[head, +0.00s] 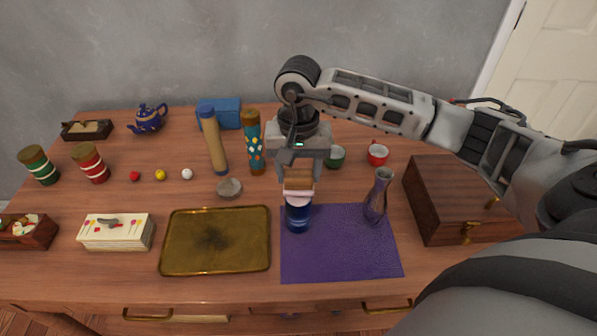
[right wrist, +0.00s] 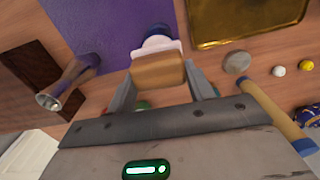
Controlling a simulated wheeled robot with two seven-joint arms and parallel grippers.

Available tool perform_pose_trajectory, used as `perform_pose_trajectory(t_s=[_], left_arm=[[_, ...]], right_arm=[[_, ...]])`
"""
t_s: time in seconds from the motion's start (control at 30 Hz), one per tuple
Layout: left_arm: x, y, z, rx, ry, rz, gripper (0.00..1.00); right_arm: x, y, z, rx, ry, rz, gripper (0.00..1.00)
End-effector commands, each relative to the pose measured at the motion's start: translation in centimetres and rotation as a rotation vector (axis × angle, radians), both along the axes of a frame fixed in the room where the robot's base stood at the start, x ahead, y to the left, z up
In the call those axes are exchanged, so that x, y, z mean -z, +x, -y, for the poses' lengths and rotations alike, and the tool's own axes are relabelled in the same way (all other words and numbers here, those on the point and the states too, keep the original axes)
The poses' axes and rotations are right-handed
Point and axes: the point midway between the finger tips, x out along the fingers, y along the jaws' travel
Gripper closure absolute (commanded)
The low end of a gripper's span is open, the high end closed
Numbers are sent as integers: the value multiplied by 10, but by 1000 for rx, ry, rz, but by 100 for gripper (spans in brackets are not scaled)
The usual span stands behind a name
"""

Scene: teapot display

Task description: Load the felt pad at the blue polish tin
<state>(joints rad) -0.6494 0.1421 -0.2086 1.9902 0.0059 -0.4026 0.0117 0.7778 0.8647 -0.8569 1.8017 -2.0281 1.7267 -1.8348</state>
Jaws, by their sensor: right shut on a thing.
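My right gripper (head: 298,178) points down and is shut on the felt pad (head: 298,185), a wooden block with a pale felt underside. The pad's wooden back also shows between the fingers in the right wrist view (right wrist: 158,70). The blue polish tin (head: 297,216) stands upright at the left edge of the purple cloth (head: 335,260). The pad is directly over the tin's top and hides its opening; I cannot tell whether the felt touches it. The blue tin also shows beyond the pad in the right wrist view (right wrist: 156,31). My left gripper is not in view.
A silver vase (head: 377,196) stands on the cloth, right of the tin. A brass tray (head: 215,240) lies to the left, with a small grey dish (head: 229,188) behind it. Green (head: 336,156) and red (head: 377,153) cups stand behind. A wooden chest (head: 450,205) is at right.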

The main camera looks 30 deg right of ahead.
Motion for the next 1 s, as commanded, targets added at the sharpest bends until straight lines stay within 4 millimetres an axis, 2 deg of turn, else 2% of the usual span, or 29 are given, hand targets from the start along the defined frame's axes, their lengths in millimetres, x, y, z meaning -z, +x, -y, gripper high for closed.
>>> perform_pose_trajectory(t_s=[0.1, 0.5, 1.0], left_arm=[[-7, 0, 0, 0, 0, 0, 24], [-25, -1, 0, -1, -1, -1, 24], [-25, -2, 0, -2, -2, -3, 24]], right_arm=[[-13, 1, 0, 0, -2, 2, 66], [-44, 1, 1, 2, -2, 2, 66], [-45, 0, 0, 1, -1, 2, 66]])
